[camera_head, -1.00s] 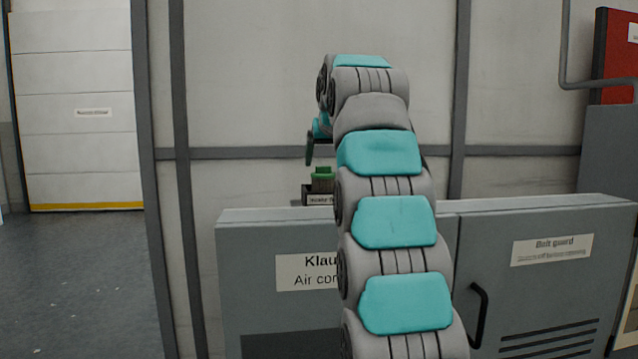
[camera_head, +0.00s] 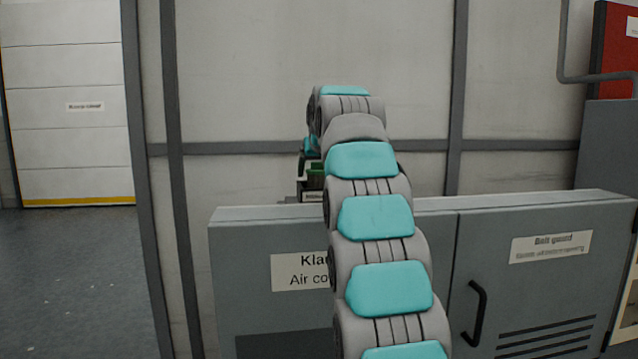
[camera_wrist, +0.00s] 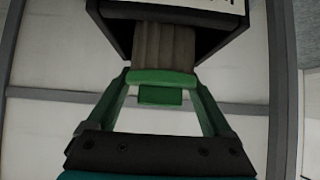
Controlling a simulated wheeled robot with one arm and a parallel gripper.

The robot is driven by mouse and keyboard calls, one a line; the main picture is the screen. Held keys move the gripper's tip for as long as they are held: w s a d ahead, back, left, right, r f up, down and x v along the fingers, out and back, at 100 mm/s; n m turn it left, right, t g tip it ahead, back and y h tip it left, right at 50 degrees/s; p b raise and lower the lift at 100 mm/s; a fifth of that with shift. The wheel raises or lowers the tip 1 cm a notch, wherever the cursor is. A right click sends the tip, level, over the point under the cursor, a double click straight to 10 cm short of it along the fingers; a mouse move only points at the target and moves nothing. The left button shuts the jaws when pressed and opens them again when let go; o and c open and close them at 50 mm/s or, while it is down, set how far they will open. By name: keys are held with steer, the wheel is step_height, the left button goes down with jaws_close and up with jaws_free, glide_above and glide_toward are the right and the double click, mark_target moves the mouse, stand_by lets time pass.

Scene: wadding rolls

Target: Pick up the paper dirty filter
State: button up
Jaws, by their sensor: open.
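The paper dirty filter (camera_wrist: 165,47) shows in the wrist view as a block of brownish pleats with a green end piece (camera_wrist: 164,78). Its far part is inside a dark housing (camera_wrist: 118,18). My gripper (camera_wrist: 162,84) is open, with one green finger on each side of the green end piece. I cannot tell whether the fingers touch it. In the head view the green of the filter (camera_head: 315,170) shows just above the cabinet top. My arm covers part of it, and most of my gripper is hidden there.
A grey cabinet (camera_head: 540,290) with labels and a black door handle (camera_head: 475,310) stands below my arm. A panelled wall (camera_head: 400,60) is behind it. A red box (camera_head: 613,50) is at the far right. Open floor (camera_head: 70,280) lies at the left.

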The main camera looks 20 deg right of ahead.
jaws_close()
stand_by(0.6)
